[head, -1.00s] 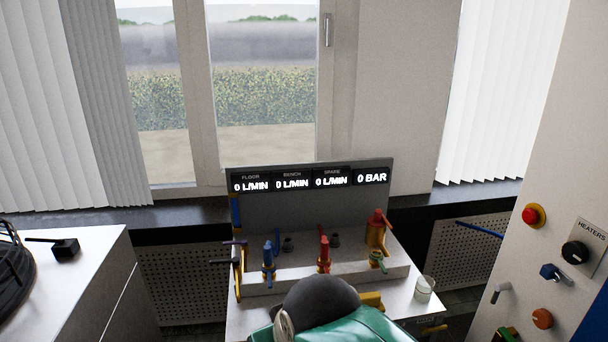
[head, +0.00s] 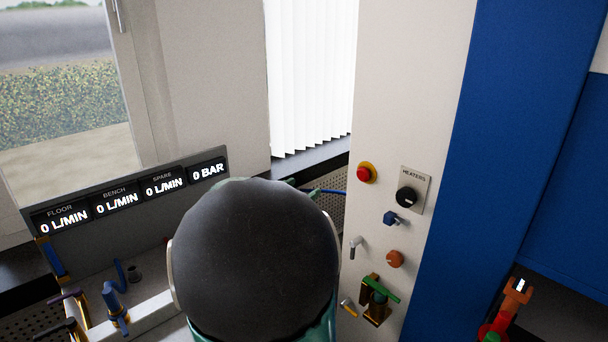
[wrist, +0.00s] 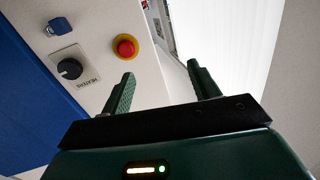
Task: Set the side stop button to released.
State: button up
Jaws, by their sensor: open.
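The side stop button is a red mushroom button (head: 364,173) with a yellow collar, high on the white side panel in the head view. It also shows in the wrist view (wrist: 126,47), just beyond and left of my left fingertip. Whether it is pressed in or out I cannot tell. My gripper (wrist: 160,78) is open and empty, its two green fingers spread apart. It is apart from the button. In the head view my arm's dark rounded link fills the lower middle and hides the gripper.
On the same panel are a black HEATERS knob (head: 407,198), a blue knob (head: 391,218), an orange knob (head: 395,259) and a green-handled valve (head: 378,290). A blue column (head: 460,180) stands at right. The bench with flow displays (head: 130,195) is at left.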

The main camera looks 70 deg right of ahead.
aim_at(361, 176)
jog(key=s+d+g, duration=0.1)
jog(key=s+d, duration=0.2)
jog(key=d, duration=0.1)
jog(key=s+d+m+g, duration=0.1)
jog(key=s+d, duration=0.3)
jog(key=d, duration=0.1)
jog(key=s+d+m+g, duration=0.1)
jog(key=s+d+g, duration=0.1)
jog(key=s+d, duration=0.2)
jog(key=shift+d+f+y, duration=0.3)
jog(key=shift+f+y, duration=0.05)
jog(key=shift+y, duration=0.05)
jog(key=shift+w, duration=0.1)
grip_shut()
jog(key=shift+w+a+f, duration=0.1)
jog(key=shift+w+a, duration=0.2)
jog(key=shift+a, duration=0.3)
